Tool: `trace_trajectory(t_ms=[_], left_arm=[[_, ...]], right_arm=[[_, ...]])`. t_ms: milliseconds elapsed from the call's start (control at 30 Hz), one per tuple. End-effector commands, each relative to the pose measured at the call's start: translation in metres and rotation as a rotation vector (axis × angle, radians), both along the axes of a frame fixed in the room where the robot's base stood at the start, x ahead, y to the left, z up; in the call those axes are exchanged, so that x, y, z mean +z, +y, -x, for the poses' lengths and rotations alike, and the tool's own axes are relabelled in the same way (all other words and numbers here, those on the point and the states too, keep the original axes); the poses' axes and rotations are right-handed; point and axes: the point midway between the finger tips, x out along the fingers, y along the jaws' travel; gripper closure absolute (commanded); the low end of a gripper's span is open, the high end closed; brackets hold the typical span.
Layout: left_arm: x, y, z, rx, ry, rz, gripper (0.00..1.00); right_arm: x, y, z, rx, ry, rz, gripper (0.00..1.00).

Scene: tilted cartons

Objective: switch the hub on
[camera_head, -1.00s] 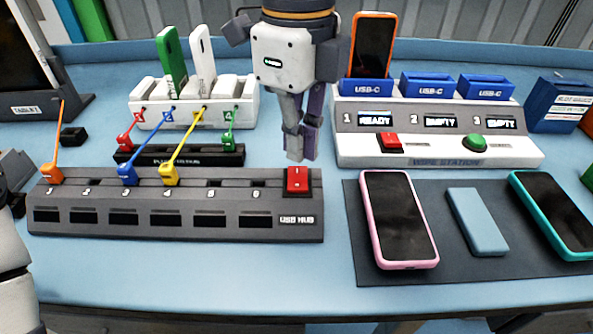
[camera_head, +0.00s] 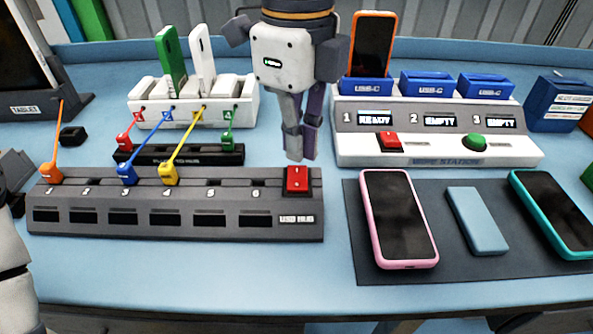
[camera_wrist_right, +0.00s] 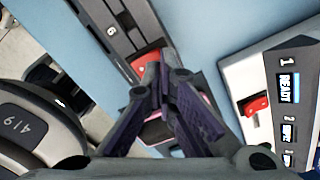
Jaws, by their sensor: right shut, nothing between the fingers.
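The grey USB hub (camera_head: 180,230) lies across the left front of the table. Its red rocker switch (camera_head: 298,181) sits at its right end, and the switch also shows in the right wrist view (camera_wrist_right: 148,62), partly covered by the fingers. The small windows along the hub's front are dark. Orange, blue and yellow plugs stand in ports 1, 3 and 4. My right gripper (camera_head: 302,156) points down, shut and empty, with its tips at the switch's back edge in the picture. I cannot tell whether they touch it. My left gripper is not in view.
A white wipe station (camera_head: 440,150) with its own red switch (camera_head: 390,141) stands right of my right gripper. A dark mat (camera_head: 440,262) with phones lies at front right. A black powered hub (camera_head: 180,155) and a white charger rack (camera_head: 245,112) stand behind the USB hub.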

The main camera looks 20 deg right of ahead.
Motion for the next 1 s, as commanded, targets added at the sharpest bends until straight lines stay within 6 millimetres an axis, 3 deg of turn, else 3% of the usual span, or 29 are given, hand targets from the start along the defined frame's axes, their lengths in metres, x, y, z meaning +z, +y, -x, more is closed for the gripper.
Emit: trace_trajectory(t_ms=[1000], left_arm=[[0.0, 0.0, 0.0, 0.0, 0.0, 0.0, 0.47]], right_arm=[[-0.01, 0.0, 0.0, 0.0, 0.0, 0.001, 1.0]])
